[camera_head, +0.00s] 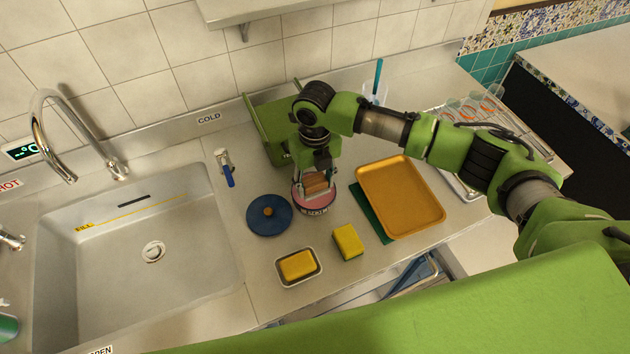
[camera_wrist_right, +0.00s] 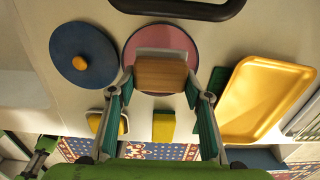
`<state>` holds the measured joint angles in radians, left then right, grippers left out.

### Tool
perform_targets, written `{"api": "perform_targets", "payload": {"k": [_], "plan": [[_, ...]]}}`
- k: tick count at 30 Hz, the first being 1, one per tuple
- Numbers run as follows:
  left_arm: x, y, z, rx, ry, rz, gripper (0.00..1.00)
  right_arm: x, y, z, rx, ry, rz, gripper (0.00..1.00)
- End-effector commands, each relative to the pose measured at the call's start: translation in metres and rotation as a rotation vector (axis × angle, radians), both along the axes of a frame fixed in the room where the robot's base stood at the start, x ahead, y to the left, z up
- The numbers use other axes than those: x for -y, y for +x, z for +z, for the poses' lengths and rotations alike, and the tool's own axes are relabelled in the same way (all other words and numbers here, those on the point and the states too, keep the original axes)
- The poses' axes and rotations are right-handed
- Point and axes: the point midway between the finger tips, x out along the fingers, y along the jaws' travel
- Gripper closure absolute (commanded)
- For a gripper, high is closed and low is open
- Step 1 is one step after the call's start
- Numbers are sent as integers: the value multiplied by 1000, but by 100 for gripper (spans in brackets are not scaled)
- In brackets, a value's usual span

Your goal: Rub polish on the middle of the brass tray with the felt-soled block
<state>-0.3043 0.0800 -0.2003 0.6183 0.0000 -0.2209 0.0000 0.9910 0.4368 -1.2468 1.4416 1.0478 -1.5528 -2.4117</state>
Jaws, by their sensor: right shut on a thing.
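The brass tray (camera_head: 400,195) lies on a dark green mat on the steel counter, right of centre, its middle bare and clear. My right gripper (camera_head: 318,188) is shut on the wooden felt-soled block (camera_wrist_right: 160,74), its fingers on both sides of it. The block is at the round pink polish tin (camera_head: 326,208), left of the tray; whether the sole touches the polish is hard to tell. The pink surface (camera_wrist_right: 178,45) shows around the block in the wrist view. The tray (camera_wrist_right: 262,95) is to the right there.
A blue round lid (camera_head: 268,222) with a knob lies left of the tin. A yellow sponge (camera_head: 348,242) and a small dish with a yellow block (camera_head: 298,265) are in front. A green crate (camera_head: 265,125) stands behind; the sink (camera_head: 150,290) is left.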

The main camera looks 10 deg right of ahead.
Motion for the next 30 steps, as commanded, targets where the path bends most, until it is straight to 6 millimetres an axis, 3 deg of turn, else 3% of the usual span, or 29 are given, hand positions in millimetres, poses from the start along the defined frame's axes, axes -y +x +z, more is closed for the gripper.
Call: {"api": "perform_targets", "payload": {"k": [30], "plan": [[0,6,-4,8,-1,1,60,0,0,-10,0,0,0,72]]}}
